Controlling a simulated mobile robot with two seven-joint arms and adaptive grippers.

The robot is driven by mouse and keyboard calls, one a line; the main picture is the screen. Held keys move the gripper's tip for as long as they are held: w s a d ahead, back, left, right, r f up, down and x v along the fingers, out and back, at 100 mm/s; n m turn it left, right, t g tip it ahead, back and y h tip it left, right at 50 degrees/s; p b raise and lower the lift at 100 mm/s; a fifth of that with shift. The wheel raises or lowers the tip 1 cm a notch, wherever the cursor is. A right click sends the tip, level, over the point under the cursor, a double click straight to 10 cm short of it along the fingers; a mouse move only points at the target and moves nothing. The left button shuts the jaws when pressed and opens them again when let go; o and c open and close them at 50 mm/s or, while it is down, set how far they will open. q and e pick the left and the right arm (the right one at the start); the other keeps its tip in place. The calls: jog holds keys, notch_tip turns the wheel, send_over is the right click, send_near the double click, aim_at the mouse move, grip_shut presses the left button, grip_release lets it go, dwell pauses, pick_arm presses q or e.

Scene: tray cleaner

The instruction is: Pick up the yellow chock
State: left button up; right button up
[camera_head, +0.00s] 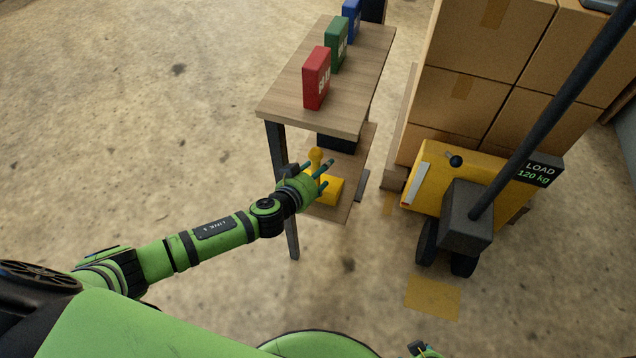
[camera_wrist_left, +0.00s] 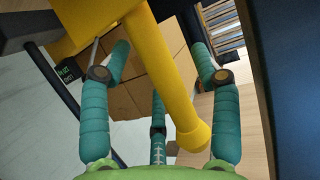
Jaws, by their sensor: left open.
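The yellow chock (camera_head: 330,188) sits on the lower shelf of the wooden table, with its upright knobbed handle (camera_head: 316,155) rising from it. My left gripper (camera_head: 323,173) is at the chock with its teal fingers open, covering part of it. In the left wrist view the chock's body (camera_wrist_left: 75,22) is at the upper left. Its yellow handle (camera_wrist_left: 160,75) slants between the spread fingers of my left gripper (camera_wrist_left: 161,70), with the round knob near the palm. I see gaps on both sides of the handle. My right gripper is not clearly shown.
The table top (camera_head: 350,85) stands above the shelf and bears a red box (camera_head: 316,78), a green box (camera_head: 336,45) and a blue box (camera_head: 351,20). A table leg (camera_head: 282,190) is close to my left wrist. A yellow pallet jack (camera_head: 455,185) and stacked cartons (camera_head: 480,50) stand right.

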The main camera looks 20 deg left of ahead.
pick_arm(q)
grip_shut()
jog(key=shift+r, duration=0.1)
